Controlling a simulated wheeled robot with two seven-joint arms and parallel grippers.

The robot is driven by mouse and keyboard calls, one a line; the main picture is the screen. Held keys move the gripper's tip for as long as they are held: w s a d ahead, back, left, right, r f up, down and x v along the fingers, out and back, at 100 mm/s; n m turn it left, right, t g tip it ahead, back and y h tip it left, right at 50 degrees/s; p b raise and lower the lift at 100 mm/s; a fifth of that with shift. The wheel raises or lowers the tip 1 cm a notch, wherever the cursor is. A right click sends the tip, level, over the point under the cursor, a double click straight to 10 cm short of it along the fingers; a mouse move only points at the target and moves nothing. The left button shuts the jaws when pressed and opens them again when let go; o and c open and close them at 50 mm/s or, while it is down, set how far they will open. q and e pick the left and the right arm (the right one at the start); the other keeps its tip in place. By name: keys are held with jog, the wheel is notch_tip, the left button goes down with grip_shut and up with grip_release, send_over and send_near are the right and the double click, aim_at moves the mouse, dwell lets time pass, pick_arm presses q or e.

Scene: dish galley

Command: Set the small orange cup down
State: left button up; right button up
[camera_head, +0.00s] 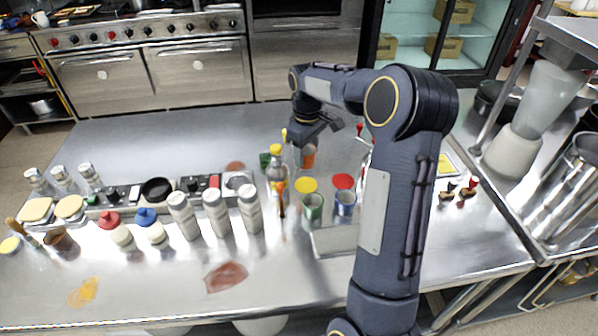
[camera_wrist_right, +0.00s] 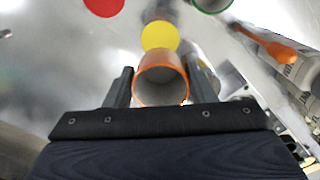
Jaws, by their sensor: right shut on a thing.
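The small orange cup (camera_head: 309,157) is near the middle of the steel counter in the head view. My right gripper (camera_head: 316,132) is over it from behind. In the right wrist view the orange cup (camera_wrist_right: 161,84) stands between the two dark fingers of my right gripper (camera_wrist_right: 161,78), which is shut on it. I look into its open mouth. Whether its base touches the counter or hangs just above it, I cannot tell. My left gripper is not in view.
A yellow disc (camera_head: 305,184) and a red disc (camera_head: 343,181) lie close by, with a green cup (camera_head: 313,206) and a blue cup (camera_head: 345,203) in front. Bottles (camera_head: 276,165) stand left of the cup. The counter's back left (camera_head: 170,135) is clear.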

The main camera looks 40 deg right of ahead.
notch_tip(320, 180, down, 8)
jog(key=shift+p, duration=0.35)
jog(key=shift+f, duration=0.1)
jog(key=o, duration=1)
